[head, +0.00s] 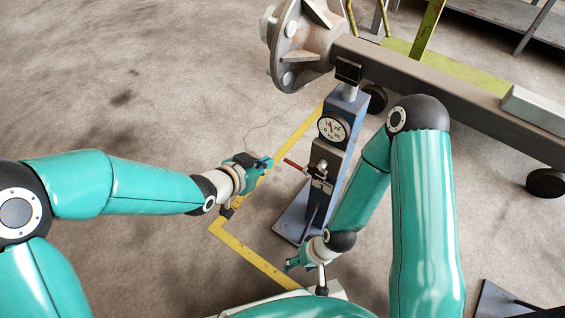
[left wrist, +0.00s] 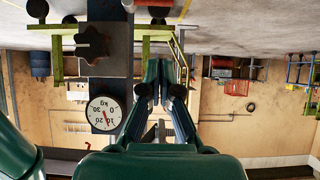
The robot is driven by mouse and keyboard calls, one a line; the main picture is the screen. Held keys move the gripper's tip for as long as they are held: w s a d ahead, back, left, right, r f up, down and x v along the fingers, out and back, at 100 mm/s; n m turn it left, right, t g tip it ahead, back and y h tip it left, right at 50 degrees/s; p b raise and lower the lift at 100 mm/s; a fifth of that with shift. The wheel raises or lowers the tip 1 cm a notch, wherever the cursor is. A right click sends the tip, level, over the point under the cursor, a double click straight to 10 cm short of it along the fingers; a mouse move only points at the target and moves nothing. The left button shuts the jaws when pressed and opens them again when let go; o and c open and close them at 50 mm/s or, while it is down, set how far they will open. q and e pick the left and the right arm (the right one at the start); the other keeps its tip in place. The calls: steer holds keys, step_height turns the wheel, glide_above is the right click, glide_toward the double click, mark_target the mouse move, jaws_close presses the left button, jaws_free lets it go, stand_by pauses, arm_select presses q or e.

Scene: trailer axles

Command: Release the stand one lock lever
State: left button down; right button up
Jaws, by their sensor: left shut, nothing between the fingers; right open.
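The blue stand (head: 339,135) stands upright under the axle beam, with a round kg dial (head: 332,129) on its face. Its lock lever (head: 295,165) is a thin red rod sticking out to the left below the dial. My left gripper (head: 268,162) is shut and empty, just left of the lever's tip, apparently with a small gap. In the left wrist view the closed fingers (left wrist: 164,92) point toward the far side, with the dial (left wrist: 103,113) and a dark star-shaped knob (left wrist: 92,45) to their left. I cannot make out the lever there. My right gripper (head: 291,265) is open and low, near the stand's base.
Yellow floor tape (head: 250,258) borders the stand's base plate (head: 290,222). The floor on the left is clear. My right arm is close to the stand's right side.

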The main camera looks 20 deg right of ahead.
arm_select(q)
steer(key=b, duration=0.4)
glide_above(295, 165)
steer(key=a, duration=0.3)
step_height(295, 165, down, 6)
steer(key=shift+w+d+f+b, duration=0.15)
steer(key=shift+f+b, duration=0.45)
steer(key=shift+f, duration=1.2)
